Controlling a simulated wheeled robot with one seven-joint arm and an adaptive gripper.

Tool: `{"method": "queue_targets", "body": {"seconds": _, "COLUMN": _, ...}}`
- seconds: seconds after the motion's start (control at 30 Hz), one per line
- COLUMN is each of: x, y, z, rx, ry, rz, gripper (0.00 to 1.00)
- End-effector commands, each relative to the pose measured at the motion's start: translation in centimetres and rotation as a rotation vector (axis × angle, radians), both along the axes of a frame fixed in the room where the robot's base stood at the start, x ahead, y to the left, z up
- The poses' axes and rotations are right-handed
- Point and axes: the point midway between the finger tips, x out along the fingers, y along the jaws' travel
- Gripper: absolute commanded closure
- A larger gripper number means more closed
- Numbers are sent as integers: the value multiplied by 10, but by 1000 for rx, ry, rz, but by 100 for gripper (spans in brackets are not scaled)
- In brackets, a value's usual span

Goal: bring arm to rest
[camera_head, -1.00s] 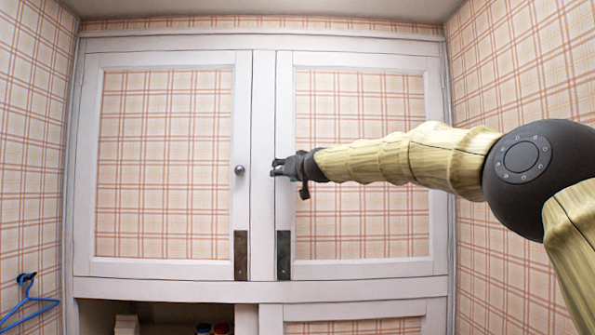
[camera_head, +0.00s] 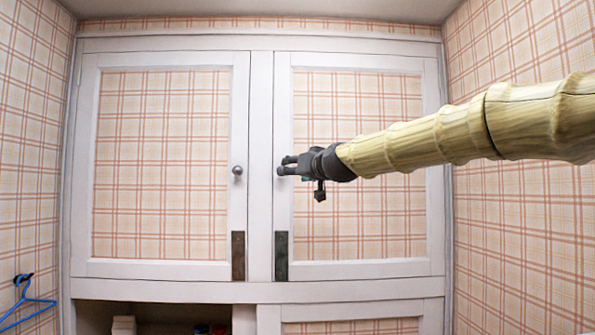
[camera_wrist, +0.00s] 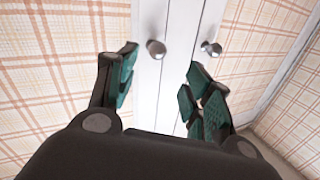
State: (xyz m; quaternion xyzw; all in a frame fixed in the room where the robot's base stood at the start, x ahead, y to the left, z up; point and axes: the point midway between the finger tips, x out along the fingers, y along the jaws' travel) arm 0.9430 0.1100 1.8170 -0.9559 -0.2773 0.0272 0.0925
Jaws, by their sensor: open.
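My gripper (camera_head: 284,165) is in front of the right cupboard door (camera_head: 395,160), near its inner edge. In the wrist view my gripper (camera_wrist: 160,68) shows two dark fingers with teal pads standing apart, with nothing between them. My arm reaches in from the right side of the head view, nearly straight and tilted slightly down toward the gripper. In the wrist view two round metal knobs (camera_wrist: 156,49) lie ahead, beyond the fingertips. In the head view the right door's knob is hidden behind or blends with the gripper.
The left cupboard door (camera_head: 160,165) is shut, with a knob (camera_head: 237,171) on it. Below is an open shelf (camera_head: 175,315) with small objects. A blue hanger (camera_head: 28,303) hangs on the left wall. The right wall (camera_head: 520,220) is close to my arm.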

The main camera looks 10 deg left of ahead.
Motion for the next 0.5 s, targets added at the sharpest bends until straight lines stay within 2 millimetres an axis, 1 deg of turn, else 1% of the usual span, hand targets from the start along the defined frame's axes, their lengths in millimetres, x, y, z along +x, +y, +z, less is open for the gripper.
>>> {"method": "queue_targets", "body": {"seconds": 0.37, "x": 1, "y": 0, "z": 0, "rx": 0, "ry": 0, "rz": 0, "gripper": 49}}
{"method": "queue_targets", "body": {"seconds": 0.5, "x": 5, "y": 4, "z": 0, "rx": 0, "ry": 0, "rz": 0, "gripper": 49}}
